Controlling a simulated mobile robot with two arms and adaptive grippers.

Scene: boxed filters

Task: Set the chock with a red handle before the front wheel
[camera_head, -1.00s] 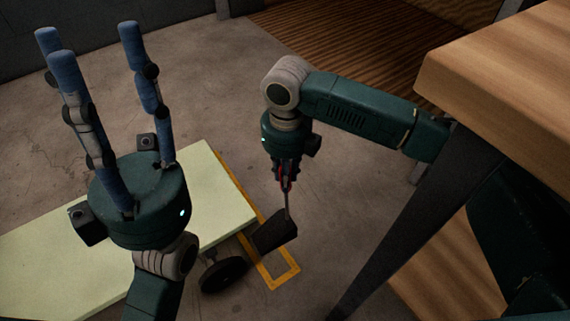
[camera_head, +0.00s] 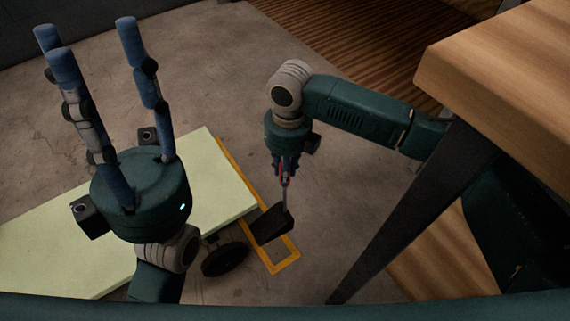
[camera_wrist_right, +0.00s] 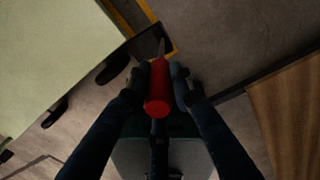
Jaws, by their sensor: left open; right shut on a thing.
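The chock is a dark wedge (camera_head: 272,224) on a thin rod with a red handle (camera_wrist_right: 158,90). My right gripper (camera_head: 285,172) is shut on the red handle, pointing down, with the wedge below it. In the head view the wedge overlaps the yellow floor outline (camera_head: 287,266), close to the dark front wheel (camera_head: 226,259) of the pale cart (camera_head: 215,190). I cannot tell whether the wedge touches the floor. In the right wrist view the wheel (camera_wrist_right: 113,69) is left of the handle. My left gripper (camera_head: 98,45) is open and empty, fingers up, above the cart.
A wooden table (camera_head: 500,75) with a dark slanting leg (camera_head: 410,215) stands at the right, near my right arm. Bare concrete floor (camera_head: 335,215) lies between the yellow outline and that leg. A brown slatted surface (camera_head: 345,45) is at the back.

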